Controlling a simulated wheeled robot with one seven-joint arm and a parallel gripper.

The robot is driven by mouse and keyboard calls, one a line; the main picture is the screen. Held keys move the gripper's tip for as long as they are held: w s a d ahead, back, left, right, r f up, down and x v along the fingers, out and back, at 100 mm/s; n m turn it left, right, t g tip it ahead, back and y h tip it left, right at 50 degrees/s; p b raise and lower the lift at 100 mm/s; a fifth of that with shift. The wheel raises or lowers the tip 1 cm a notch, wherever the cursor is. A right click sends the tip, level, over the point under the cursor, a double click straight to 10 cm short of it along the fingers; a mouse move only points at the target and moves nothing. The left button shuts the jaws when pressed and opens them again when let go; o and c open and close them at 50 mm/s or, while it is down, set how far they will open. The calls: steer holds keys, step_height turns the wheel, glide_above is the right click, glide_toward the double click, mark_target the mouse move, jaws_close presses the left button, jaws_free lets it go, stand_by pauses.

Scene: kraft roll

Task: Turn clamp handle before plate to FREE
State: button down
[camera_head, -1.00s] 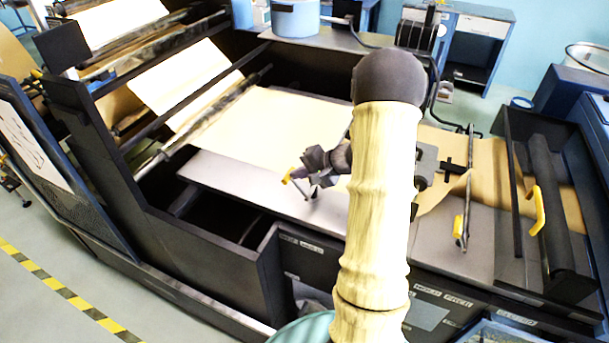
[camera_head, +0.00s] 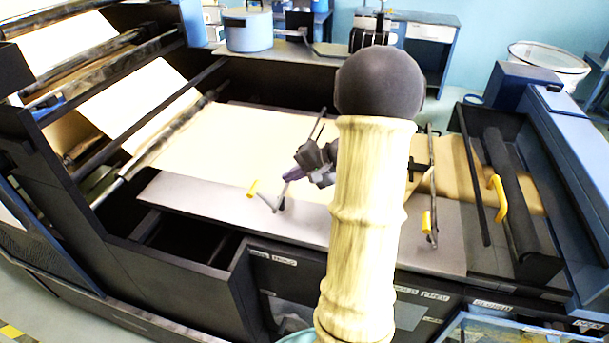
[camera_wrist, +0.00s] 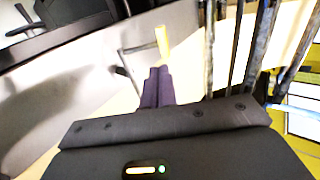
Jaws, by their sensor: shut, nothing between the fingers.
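A clamp handle with a yellow grip (camera_head: 252,188) on a thin metal lever sits at the left, on the front strip of the pale grey metal plate (camera_head: 190,199). In the wrist view the yellow grip (camera_wrist: 162,42) shows just beyond my fingertips, its lever running left. My gripper (camera_head: 287,176) is shut and empty, its purple fingers (camera_wrist: 157,84) pointing toward the handle. It hangs above and right of the grip in the head view. Whether the fingers touch the handle I cannot tell. A second yellow-gripped lever (camera_head: 427,222) stands right of my arm.
A cream sheet (camera_head: 235,143) lies behind the plate, and brown paper (camera_head: 455,172) runs right to a dark roller (camera_head: 515,190) with a yellow handle (camera_head: 500,198). Dark bars rise at left. Small labels line the front panel. My arm hides the middle.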

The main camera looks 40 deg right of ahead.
steer(key=v, duration=0.4)
steer(key=shift+b, duration=0.4)
steer(key=s+a+f+n+g+h, duration=0.2)
steer(key=s+a+n, duration=0.3)
steer(key=a, duration=0.6)
steer(key=s+a+f+n+g+h, duration=0.3)
steer(key=s+a+f+n+h, duration=0.1)
steer(key=a, duration=0.6)
steer(key=s+n, duration=0.1)
steer(key=s, duration=0.1)
steer(key=shift+s+a+f+g, duration=0.2)
steer(key=shift+s+a+g, duration=0.1)
steer(key=shift+a, duration=0.05)
